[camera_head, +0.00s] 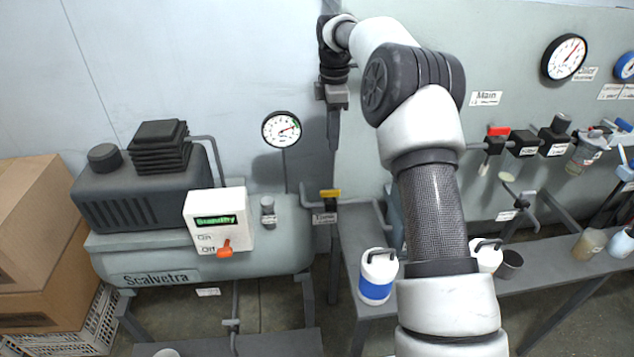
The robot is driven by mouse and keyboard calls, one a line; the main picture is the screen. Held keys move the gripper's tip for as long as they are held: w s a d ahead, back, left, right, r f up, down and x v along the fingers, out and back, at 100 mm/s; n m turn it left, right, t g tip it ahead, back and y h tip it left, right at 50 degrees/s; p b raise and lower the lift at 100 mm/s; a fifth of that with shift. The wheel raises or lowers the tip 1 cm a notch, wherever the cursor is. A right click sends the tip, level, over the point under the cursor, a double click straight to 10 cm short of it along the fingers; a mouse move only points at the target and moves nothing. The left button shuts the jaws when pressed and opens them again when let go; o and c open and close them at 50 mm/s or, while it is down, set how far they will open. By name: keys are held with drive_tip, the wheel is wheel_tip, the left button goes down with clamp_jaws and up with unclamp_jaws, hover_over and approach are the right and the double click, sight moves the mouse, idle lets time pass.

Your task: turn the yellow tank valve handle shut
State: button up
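The yellow tank valve handle (330,193) sits on a dark valve body (330,205) at the right end of the grey tank (290,240), above a small label (324,218). The handle appears to lie level, pointing left-right. My gripper (334,145) hangs from the arm's wrist with its fingers pointing down. In the picture it is above the yellow handle, with a visible gap between them. The fingers overlap from this side, so their opening does not show. I see nothing held between them.
The compressor's white switch box (208,208) with an orange lever (224,250) stands left of the valve. A gauge (281,129) is on the wall behind. A white-and-blue canister (377,275) stands on the bench to the right. My arm hides part of the bench. Cardboard boxes (40,260) stand far left.

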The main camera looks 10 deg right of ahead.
sight(330, 190)
wheel_tip(330, 190, down, 18)
drive_tip(key=shift+w+b, duration=0.15)
drive_tip(key=shift+b, duration=0.85)
clamp_jaws()
